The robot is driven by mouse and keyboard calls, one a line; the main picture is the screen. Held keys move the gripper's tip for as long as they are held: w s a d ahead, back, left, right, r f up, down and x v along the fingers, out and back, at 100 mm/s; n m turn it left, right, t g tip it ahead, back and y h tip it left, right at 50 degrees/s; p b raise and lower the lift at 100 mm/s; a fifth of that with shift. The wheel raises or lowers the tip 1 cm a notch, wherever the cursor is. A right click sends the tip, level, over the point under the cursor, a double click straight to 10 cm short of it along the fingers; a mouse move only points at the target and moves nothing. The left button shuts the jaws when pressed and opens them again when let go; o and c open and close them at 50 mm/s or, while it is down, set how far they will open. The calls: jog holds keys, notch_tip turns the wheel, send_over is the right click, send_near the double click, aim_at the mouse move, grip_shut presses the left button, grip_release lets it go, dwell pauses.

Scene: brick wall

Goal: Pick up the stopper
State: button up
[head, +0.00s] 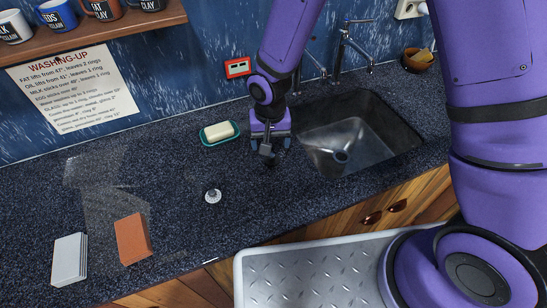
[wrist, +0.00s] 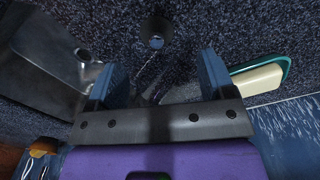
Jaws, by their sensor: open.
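My gripper (head: 270,145) hangs over the counter just left of the sink, pointing down. In the wrist view its two blue fingers (wrist: 160,76) stand wide apart with nothing between them. A small dark tapered piece (wrist: 156,30), which looks like the stopper, stands on the counter beyond the fingertips, roughly centred between them. In the head view a dark shape (head: 270,161) shows just below the gripper, partly hidden by it. A small round whitish-grey piece (head: 212,196) with a dark centre stands on the counter further left; I cannot tell what it is.
The steel sink (head: 385,150) with its drain and tap (head: 343,50) is right of the gripper. A soap bar in a green dish (head: 205,138) is close on the left. A brown block (head: 133,239) and a pale block (head: 69,260) lie front left.

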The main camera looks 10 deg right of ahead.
aim_at(272, 154)
jog(key=shift+d+f, duration=0.2)
jog(key=shift+f, duration=3.05)
jog(key=c, duration=1)
